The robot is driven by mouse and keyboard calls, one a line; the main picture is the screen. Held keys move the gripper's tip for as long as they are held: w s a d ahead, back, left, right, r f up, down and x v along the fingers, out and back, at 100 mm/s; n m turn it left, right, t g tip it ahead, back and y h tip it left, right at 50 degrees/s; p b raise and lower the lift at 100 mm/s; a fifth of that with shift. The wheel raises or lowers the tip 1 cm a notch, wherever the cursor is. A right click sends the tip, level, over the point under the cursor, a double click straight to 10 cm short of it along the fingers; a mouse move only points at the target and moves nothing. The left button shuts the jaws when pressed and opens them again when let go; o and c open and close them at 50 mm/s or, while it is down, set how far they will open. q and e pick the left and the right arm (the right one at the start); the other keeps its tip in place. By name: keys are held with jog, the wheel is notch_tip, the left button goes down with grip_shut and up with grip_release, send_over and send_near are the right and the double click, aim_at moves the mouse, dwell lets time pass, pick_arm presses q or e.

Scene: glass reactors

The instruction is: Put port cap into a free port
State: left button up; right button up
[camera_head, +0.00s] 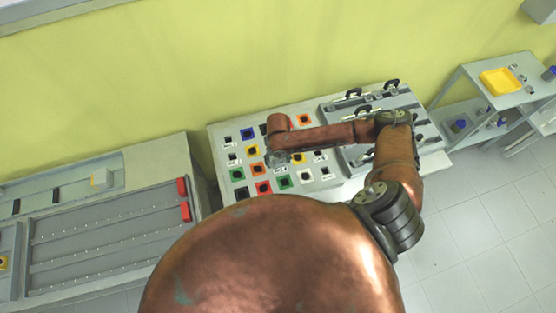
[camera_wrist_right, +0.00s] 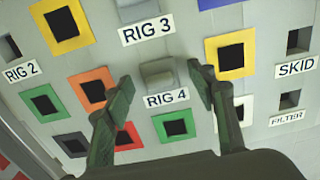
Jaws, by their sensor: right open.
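In the right wrist view my right gripper (camera_wrist_right: 160,76) is open, its two green fingers spread on either side of a small grey block (camera_wrist_right: 158,70) above the "RIG 4" label (camera_wrist_right: 167,100). The block looks like a port cap seated in the panel; I cannot tell whether the fingers touch it. A similar grey piece (camera_wrist_right: 130,4) shows above "RIG 3", cut by the top edge. Dark square openings show by "RIG 2" (camera_wrist_right: 9,46), "SKID" (camera_wrist_right: 298,40) and "FILTER" (camera_wrist_right: 290,99). In the head view the right gripper (camera_head: 277,158) is over the panel (camera_head: 218,138), small and partly hidden.
Colour-framed dark squares surround the labelled ports, including a yellow one (camera_wrist_right: 231,51) and a green one (camera_wrist_right: 174,125). A grey rack with black handles (camera_head: 345,106) adjoins the panel. A bench with red blocks (camera_head: 183,188) stands left; a shelf with a yellow tray (camera_head: 500,81) stands right.

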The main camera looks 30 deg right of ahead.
jog(key=shift+r, duration=0.1)
notch_tip(320, 180, up, 12)
dwell(0.5)
notch_tip(320, 180, up, 8)
jog(key=p, duration=0.9)
